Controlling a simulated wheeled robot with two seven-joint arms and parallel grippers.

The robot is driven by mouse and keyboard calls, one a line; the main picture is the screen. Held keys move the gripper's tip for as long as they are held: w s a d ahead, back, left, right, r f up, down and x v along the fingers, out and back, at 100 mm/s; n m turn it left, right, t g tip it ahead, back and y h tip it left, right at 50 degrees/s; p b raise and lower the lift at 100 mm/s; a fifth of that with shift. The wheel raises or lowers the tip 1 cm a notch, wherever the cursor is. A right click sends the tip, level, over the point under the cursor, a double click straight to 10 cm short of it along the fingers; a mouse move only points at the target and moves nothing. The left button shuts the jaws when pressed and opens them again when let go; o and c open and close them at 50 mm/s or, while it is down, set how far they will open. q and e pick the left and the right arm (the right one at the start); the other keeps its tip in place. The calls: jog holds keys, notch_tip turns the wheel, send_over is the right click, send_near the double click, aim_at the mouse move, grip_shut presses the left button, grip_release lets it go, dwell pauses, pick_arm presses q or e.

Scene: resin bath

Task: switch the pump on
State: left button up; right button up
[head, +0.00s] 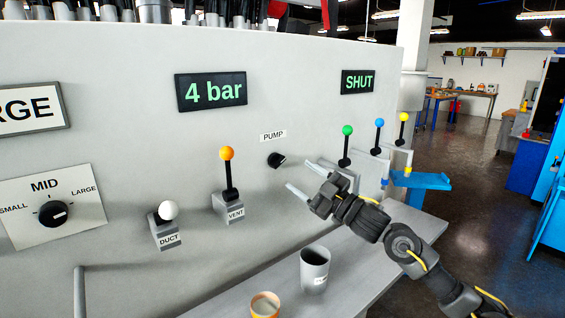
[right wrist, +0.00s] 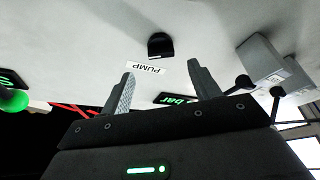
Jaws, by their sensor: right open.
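The pump switch (head: 277,160) is a small black knob on the grey panel, just under the white PUMP label (head: 273,136). In the head view its raised grip looks slanted. My right gripper (head: 300,175) is open and empty, a little to the right of and below the knob, with its fingers toward the panel. In the right wrist view the knob (right wrist: 160,45) is seen beyond the two parted fingertips (right wrist: 161,69), apart from them, and the PUMP label (right wrist: 149,68) appears upside down. My left gripper is out of view.
Levers with orange (head: 227,153) and white (head: 168,210) balls stand left of the knob. Green (head: 347,130), blue (head: 379,123) and yellow (head: 403,117) levers stand right. Displays read "4 bar" (head: 211,91) and "SHUT" (head: 358,82). A grey cup (head: 314,270) and a tan cup (head: 265,305) stand below.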

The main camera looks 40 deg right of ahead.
aim_at(281, 163)
jog(key=p+x, duration=0.2)
jog(key=x, duration=0.4)
jog(key=shift+r, duration=0.1)
jog(key=shift+w+r, duration=0.1)
jog(key=shift+w, duration=0.15)
pick_arm(q)
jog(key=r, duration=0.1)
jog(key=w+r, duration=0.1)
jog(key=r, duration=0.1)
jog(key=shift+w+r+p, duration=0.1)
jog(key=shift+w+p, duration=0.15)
jog(key=shift+p, duration=0.05)
pick_arm(e)
jog(key=shift+w+a, duration=0.15)
jog(key=shift+w, duration=0.3)
jog(key=c, duration=0.9)
jog(key=shift+m+h+p, duration=0.35)
jog(key=shift+m+h, duration=0.15)
jog(key=shift+m, duration=0.3)
jog(key=shift+c, duration=0.3)
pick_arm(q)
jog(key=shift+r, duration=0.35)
pick_arm(e)
jog(key=shift+t, duration=0.3)
